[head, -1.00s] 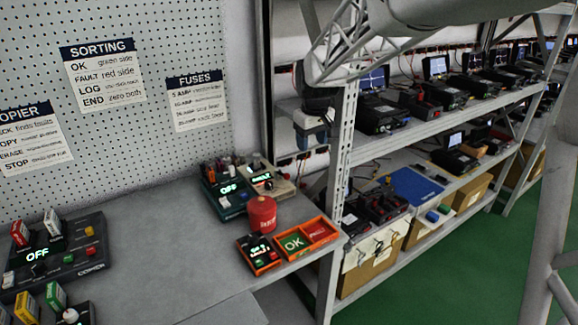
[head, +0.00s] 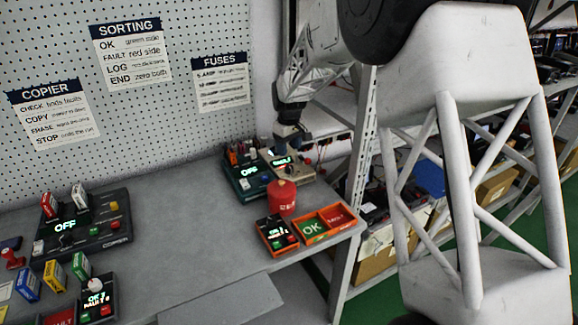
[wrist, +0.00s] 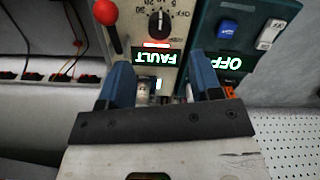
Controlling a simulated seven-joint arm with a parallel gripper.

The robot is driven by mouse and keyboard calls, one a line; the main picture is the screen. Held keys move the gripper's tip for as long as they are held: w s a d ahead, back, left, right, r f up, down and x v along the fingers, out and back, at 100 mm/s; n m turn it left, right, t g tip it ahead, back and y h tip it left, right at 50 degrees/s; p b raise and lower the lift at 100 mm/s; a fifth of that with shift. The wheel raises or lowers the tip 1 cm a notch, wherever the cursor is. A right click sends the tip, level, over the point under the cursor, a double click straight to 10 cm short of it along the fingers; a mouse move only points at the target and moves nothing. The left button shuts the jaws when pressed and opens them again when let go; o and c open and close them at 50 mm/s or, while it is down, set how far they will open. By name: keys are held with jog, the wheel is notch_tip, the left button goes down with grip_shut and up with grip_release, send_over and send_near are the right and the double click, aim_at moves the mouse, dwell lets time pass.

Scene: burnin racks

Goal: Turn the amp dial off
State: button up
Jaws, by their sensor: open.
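The amp dial (wrist: 160,24) is a black round knob on a beige panel, with numbers and OFF printed around it, in the wrist view. Its pointer setting is too small to tell. Below it a green display (wrist: 155,57) reads FAULT, upside down. The beige device (head: 296,171) stands at the back of the bench in the head view. My gripper (wrist: 160,78) is open and empty, its two blue fingers pointing at the panel below the dial. My gripper (head: 290,135) also shows just above the device in the head view; the dial cannot be made out there.
A red-knobbed lever (wrist: 106,14) stands beside the dial. A teal device (head: 246,177) reading OFF adjoins the beige one. The pegboard (head: 200,125) rises behind; the bench middle is clear.

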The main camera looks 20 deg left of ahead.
aim_at(289, 167)
dwell(0.3)
jog(key=shift+f, duration=3.9)
jog(key=c, duration=0.9)
jog(key=shift+c, duration=0.2)
jog(key=shift+m, duration=0.4)
jog(key=m, duration=1.1)
